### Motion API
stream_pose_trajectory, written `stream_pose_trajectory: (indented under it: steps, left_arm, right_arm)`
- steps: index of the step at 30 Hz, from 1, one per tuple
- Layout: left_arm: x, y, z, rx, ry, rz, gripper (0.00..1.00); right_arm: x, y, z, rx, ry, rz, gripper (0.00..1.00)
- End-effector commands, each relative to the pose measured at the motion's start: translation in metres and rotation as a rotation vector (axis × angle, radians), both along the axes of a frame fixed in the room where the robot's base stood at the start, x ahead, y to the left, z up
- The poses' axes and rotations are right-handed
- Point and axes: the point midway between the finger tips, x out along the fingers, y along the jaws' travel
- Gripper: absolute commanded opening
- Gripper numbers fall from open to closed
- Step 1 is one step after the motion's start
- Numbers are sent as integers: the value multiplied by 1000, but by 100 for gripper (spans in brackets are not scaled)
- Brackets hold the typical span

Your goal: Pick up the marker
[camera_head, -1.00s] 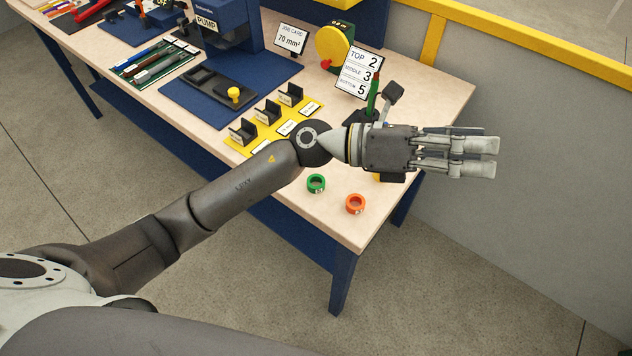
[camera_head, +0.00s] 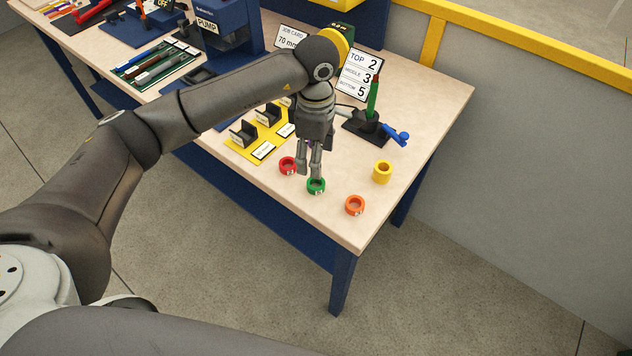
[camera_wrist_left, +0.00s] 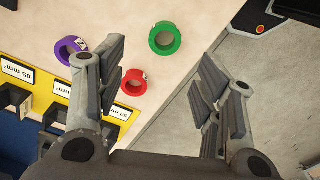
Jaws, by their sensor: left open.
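A slim green upright piece (camera_head: 373,95), which looks like the marker, stands in a black holder (camera_head: 366,127) near the table's right side in the head view. My left gripper (camera_head: 310,176) points down over the table, left of and nearer than that holder, with its fingertips close to the green ring (camera_head: 316,187). In the left wrist view, the left gripper (camera_wrist_left: 162,62) is open with nothing between its fingers. The green piece is not in that wrist view. My right gripper is not in view.
Red (camera_head: 288,166), orange (camera_head: 355,205) and yellow (camera_head: 382,172) rings lie on the table; a purple ring (camera_wrist_left: 70,50) shows in the wrist view. A blue piece (camera_head: 397,136) juts out beside the holder. A number card (camera_head: 360,73) stands behind it. The right front tabletop is mostly clear.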

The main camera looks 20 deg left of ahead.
Motion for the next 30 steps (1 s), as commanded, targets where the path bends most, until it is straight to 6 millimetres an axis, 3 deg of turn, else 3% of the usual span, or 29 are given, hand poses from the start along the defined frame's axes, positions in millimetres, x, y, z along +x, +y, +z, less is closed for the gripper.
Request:
stream_pose_trajectory:
  steps: [21, 29, 30]
  left_arm:
    - [-7, -3, -78, -5, 2, 0, 61]
    - [-6, -3, -82, -5, 0, -1, 61]
    - [-6, -3, -82, -5, 0, -1, 57]
  right_arm:
    - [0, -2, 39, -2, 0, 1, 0]
    - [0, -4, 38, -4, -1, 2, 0]
    - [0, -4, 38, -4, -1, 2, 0]
